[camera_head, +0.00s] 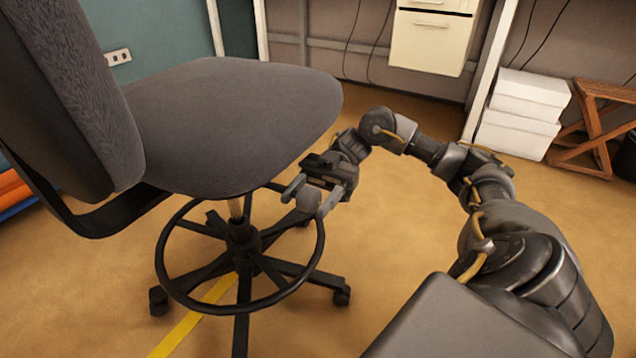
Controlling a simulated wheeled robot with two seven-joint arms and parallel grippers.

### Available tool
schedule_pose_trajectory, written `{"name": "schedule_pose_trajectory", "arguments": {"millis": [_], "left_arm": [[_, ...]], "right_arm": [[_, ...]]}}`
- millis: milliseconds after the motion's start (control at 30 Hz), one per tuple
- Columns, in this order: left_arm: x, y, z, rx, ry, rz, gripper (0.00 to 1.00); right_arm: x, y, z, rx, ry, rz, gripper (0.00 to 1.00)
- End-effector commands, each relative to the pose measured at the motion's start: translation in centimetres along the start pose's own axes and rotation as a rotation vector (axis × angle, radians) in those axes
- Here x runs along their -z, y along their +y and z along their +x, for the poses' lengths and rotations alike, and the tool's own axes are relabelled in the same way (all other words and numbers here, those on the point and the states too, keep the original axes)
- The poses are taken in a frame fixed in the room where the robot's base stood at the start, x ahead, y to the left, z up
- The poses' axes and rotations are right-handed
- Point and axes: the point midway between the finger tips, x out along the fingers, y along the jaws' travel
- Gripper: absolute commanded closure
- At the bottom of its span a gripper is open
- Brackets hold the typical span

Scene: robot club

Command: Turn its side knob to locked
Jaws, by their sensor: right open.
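A dark grey office chair fills the left half of the view, with its seat (220,120) and backrest (75,90). My right gripper (311,195) is beside and below the seat's right edge. Its jaws are open, one finger on each side of a small grey rounded piece (308,200) that looks like the side knob. I cannot tell whether the fingers touch it. The knob's setting and its stem under the seat cannot be made out. My left gripper is out of view.
The chair's black foot ring (172,285) and star base with casters (159,300) stand below my gripper. White boxes (520,110) and a wooden frame (597,120) are at the back right. The floor between is clear.

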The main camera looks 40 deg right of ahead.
Motion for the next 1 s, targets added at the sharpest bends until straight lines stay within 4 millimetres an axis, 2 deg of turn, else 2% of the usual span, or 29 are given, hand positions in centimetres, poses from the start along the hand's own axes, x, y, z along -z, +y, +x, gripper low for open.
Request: {"name": "schedule_pose_trajectory", "arguments": {"millis": [100,200,567,900,1000], "left_arm": [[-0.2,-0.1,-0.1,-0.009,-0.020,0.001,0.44],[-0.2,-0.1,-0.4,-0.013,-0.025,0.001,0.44],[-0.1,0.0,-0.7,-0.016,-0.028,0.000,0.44],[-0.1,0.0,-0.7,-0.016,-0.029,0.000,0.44],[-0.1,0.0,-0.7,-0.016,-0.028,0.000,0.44]], "right_arm": [[0.3,0.5,1.6,0.009,0.001,0.000,0.44],[0.2,0.7,2.3,0.009,0.000,0.001,0.44],[-0.1,0.7,2.6,0.005,-0.001,0.001,0.44],[-0.1,0.8,2.6,0.007,-0.001,0.000,0.87],[0.0,0.8,2.6,0.008,0.001,0.000,0.88]]}}
